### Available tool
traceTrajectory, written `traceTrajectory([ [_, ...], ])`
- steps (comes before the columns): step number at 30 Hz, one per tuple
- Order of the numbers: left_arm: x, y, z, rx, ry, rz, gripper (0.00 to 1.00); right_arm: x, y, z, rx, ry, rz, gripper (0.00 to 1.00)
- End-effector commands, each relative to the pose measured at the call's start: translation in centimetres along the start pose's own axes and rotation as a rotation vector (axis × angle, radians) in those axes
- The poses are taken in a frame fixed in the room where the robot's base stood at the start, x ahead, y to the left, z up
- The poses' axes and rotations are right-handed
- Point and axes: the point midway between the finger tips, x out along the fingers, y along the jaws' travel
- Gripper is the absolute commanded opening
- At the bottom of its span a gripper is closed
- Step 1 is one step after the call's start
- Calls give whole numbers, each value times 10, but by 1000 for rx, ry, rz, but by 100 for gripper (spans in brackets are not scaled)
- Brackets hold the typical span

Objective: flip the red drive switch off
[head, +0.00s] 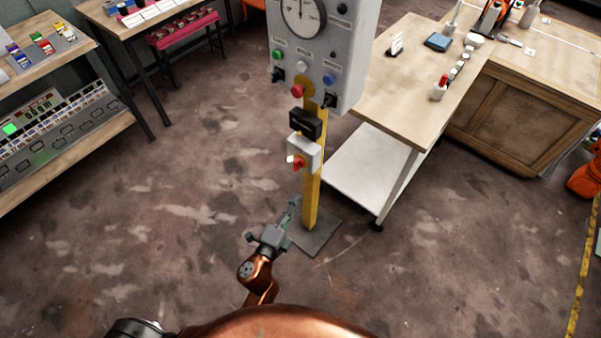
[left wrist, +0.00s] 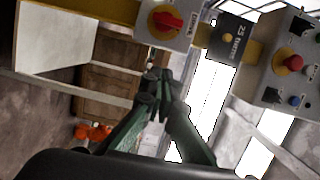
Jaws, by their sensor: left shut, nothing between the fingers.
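The red drive switch (head: 298,163) is a rotary handle on a small light-grey box (head: 310,151) on a yellow post (head: 312,200). In the left wrist view the red handle (left wrist: 168,20) sits on a yellow disc and lies roughly along the post. A small light glows at the box's left side in the head view. My left gripper (head: 294,207) is shut and empty, below the box in the head view. Its closed fingertips (left wrist: 157,78) show below the switch in the left wrist view, apart from it. My right gripper is not in view.
A dark box (head: 305,123) is just above the switch box. Higher up is a grey panel (head: 345,60) with a gauge, buttons and a red stop knob (head: 297,91). A wooden workbench (head: 405,85) stands right of the post. Floor left of the post is clear.

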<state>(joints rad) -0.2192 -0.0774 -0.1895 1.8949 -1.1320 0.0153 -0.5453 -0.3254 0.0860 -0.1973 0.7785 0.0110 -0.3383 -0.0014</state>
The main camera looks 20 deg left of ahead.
Motion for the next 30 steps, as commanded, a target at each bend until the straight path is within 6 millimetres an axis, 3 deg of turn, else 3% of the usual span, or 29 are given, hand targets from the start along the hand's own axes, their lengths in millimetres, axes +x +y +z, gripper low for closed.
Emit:
traceTrajectory([
  [11,0,-9,0,17,0,-16,0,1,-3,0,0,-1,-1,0],
  [16,11,-8,0,17,1,-16,0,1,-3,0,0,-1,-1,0],
  [30,101,-9,-1,16,1,-16,0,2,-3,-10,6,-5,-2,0],
])
